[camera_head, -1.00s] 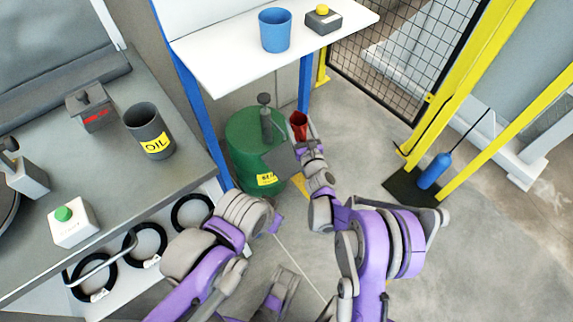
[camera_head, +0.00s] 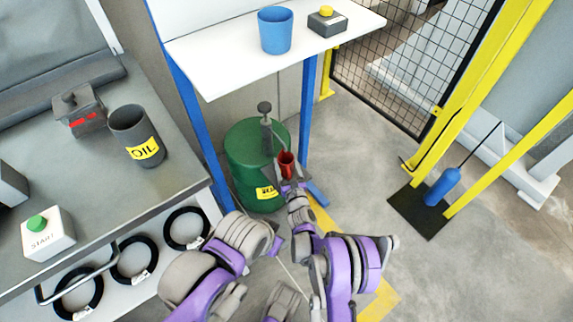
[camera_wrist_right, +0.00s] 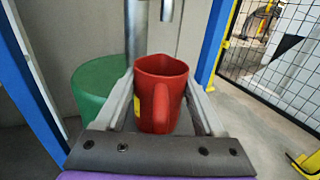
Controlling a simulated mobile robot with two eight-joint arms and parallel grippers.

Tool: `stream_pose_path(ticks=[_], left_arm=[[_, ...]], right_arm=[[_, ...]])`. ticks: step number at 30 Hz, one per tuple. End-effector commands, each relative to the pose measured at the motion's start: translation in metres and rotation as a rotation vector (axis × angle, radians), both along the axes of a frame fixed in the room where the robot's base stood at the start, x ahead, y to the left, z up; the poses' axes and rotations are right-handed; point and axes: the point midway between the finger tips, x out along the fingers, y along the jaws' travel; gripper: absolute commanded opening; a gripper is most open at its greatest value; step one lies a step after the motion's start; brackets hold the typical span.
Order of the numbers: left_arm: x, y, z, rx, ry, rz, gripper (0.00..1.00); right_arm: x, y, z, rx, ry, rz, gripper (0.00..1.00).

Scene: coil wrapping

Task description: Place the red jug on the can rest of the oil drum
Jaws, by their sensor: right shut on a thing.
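The red jug (camera_head: 286,164) is held upright by my right gripper (camera_head: 289,181), just in front of the pump of the green oil drum (camera_head: 247,139). In the right wrist view the jug (camera_wrist_right: 160,88) sits between the two fingers of the right gripper (camera_wrist_right: 160,105), its handle toward the camera. The drum (camera_wrist_right: 100,84) shows behind it to the left, and the grey pump column and spout (camera_wrist_right: 167,10) rise just behind and above the jug. The can rest is hidden or cannot be made out. My left gripper (camera_head: 277,245) is low in front, and its jaws are unclear.
A white shelf (camera_head: 220,70) on blue posts overhangs the drum's back and carries a blue cup (camera_head: 275,30) and a yellow-button box (camera_head: 327,21). A grey workbench (camera_head: 180,172) with an OIL can (camera_head: 137,133) stands left.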

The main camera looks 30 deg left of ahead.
Motion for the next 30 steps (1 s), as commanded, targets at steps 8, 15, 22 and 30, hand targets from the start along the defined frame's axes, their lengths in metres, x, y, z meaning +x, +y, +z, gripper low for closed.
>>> stream_pose_path(ticks=[8,15,22,30], left_arm=[[0.0002,0.0,-0.0013,0.0,0.0,0.0,0.5],[0.0004,0.0,-0.0033,0.0,0.001,0.0,0.5],[0.0004,0.0,-0.0032,0.0,0.001,0.0,0.5],[-0.0002,0.0,0.0011,0.0,0.0,0.0,0.5]], right_arm=[[-0.0002,0.0001,-0.0041,0.001,-0.001,0.001,0.13],[-0.0002,-0.0001,-0.008,0.0,0.0,0.0,0.85],[-0.0003,0.0,-0.0078,0.0,0.0,0.001,1.0],[-0.0084,-0.0086,-0.0032,-0.001,-0.001,0.0,1.0]])
